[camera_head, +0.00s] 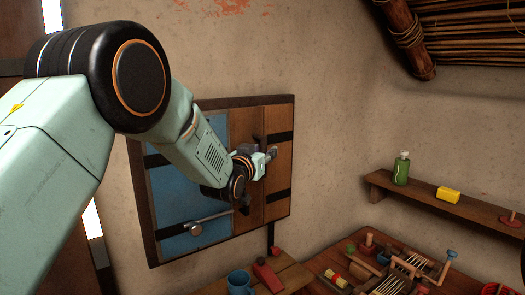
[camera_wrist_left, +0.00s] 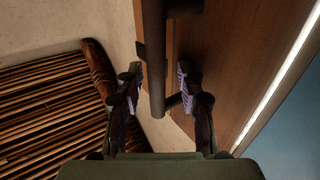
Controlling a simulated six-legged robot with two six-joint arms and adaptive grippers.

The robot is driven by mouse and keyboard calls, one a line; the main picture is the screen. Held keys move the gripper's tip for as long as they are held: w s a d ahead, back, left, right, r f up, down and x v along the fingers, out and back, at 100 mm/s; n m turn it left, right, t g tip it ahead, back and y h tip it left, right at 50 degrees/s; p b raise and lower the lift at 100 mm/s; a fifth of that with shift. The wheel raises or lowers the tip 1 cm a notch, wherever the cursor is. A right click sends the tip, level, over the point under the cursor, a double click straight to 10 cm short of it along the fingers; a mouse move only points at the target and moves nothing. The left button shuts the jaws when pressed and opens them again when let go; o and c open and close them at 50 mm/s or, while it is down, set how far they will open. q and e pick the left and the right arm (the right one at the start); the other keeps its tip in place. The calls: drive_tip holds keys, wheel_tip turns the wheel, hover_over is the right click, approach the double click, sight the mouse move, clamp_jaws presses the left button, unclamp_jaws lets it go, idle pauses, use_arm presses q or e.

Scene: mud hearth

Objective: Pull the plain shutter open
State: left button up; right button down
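The plain brown shutter (camera_head: 276,212) is the right leaf of a wall window, beside a blue leaf (camera_head: 175,205). It looks closed or nearly so in the head view. It also shows in the left wrist view (camera_wrist_left: 235,55) as a brown panel. My left gripper (camera_head: 268,157) is in front of the plain shutter, near its inner edge. In the left wrist view its two fingers stand apart, on either side of a dark bar handle (camera_wrist_left: 157,55). I see a space on both sides of the bar. My right gripper is not in view.
A metal latch handle (camera_head: 196,229) is on the blue leaf.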

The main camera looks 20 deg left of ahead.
use_arm(q)
drive_tip(key=shift+s+d+r, duration=0.25)
drive_tip(key=shift+s+d, duration=0.05)
drive_tip(key=shift+d, duration=0.05)
drive_tip(key=shift+w+a+f, duration=0.3)
drive_tip(key=shift+w+f, duration=0.05)
drive_tip(key=shift+w, duration=0.15)
drive_tip(key=c, duration=0.4)
drive_tip(key=shift+c, duration=0.9)
drive_tip(key=shift+s+d+r, duration=0.15)
drive_tip(key=shift+d+r, duration=0.05)
drive_tip(key=shift+d, duration=0.1)
clamp_jaws()
drive_tip(key=shift+a, duration=0.2)
